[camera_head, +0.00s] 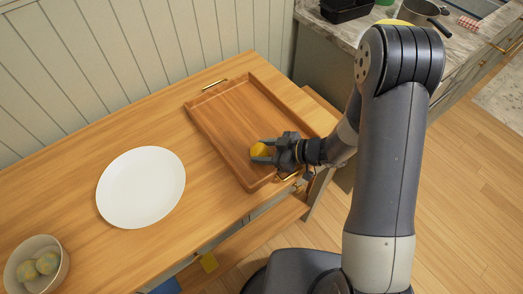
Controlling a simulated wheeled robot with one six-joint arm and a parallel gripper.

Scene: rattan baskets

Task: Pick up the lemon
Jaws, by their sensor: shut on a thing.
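The yellow lemon (259,150) is between the fingers of my gripper (262,152). My gripper is shut on it, over the near right part of a wooden tray (215,125). The fingers hide part of the lemon. I cannot tell whether the lemon touches the tray floor or is held just above it. My arm reaches in from the right.
A white plate (141,187) lies left of the tray on the wooden table (75,200). A bowl (37,266) with greenish round fruits stands at the lower left. A counter with a pot (417,12) and a black container (345,9) is at the upper right.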

